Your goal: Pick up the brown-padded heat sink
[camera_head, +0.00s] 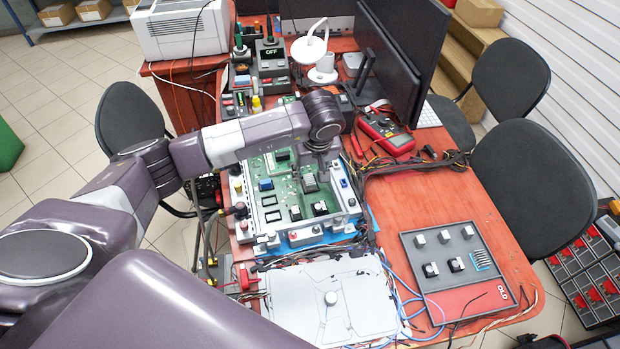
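My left arm comes in from the left, and its gripper (322,168) points down over the green circuit board (268,168) in an open grey housing. A grey block (310,184) sits on the board just below the gripper; I cannot tell whether they touch. A dark block with a light top (320,208) sits nearer the housing's front edge. Brown padding is too small to make out on any of these, so I cannot tell which is the brown-padded heat sink. The fingers are small and dark, and their opening is unclear. My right gripper is not in view.
A grey and red tray marked OLD (410,262) holds several small blocks at the right. A white panel (290,300) lies in front of the housing amid loose cables. Monitors (395,50) and a red multimeter (385,130) stand behind. Bare red tabletop (425,205) shows at right.

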